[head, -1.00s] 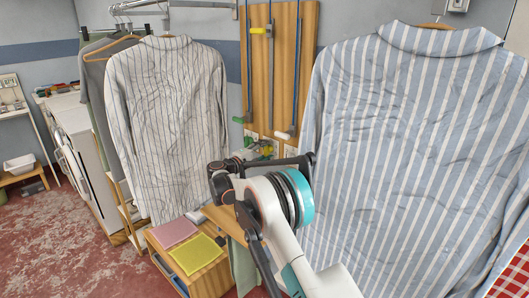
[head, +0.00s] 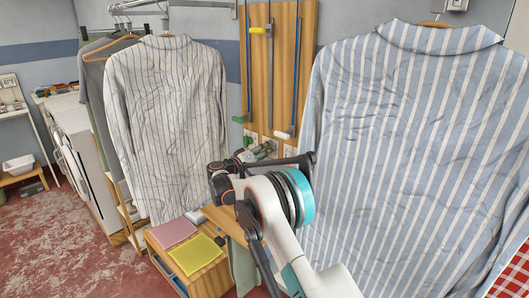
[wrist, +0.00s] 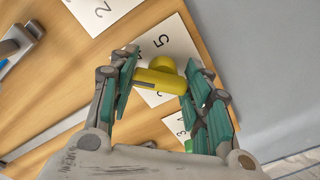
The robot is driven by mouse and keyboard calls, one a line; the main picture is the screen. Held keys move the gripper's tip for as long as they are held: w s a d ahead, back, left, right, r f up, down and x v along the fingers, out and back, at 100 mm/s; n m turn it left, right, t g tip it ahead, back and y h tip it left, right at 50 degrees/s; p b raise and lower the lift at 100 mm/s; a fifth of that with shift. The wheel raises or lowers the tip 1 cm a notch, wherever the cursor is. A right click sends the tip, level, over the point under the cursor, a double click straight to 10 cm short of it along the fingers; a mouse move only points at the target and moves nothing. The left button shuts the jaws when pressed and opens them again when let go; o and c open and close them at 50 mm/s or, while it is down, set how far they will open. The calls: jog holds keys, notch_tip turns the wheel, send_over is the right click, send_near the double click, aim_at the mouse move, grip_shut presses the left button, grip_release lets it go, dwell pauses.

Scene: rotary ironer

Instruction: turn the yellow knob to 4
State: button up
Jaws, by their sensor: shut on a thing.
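The yellow knob (wrist: 158,78) shows in the wrist view, with a round hub and a bar across it. My gripper (wrist: 158,84) is shut on it, one green-padded finger at each end of the bar. White cards lie around it on the wooden board. A "5" card (wrist: 162,42) is just above the knob, with part of another digit beside it, partly covered by the left finger. A "3" card (wrist: 181,124) is partly hidden by the right finger. In the head view my gripper (head: 257,151) is at the low part of the board and hides the knob.
The upright wooden board (head: 272,65) bears blue rods and a yellow slider (head: 261,30). A striped blue shirt (head: 400,140) hangs close on the right; a striped white shirt (head: 168,120) hangs left. A wooden stand with pink and yellow cloths (head: 198,254) is below.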

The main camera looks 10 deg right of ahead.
jog(key=shift+f+m, duration=0.15)
jog(key=shift+m, duration=1.15)
jog(key=o, duration=1.1)
jog(key=shift+c, duration=0.2)
jog(key=shift+a, duration=0.1)
jog(key=v, duration=1.2)
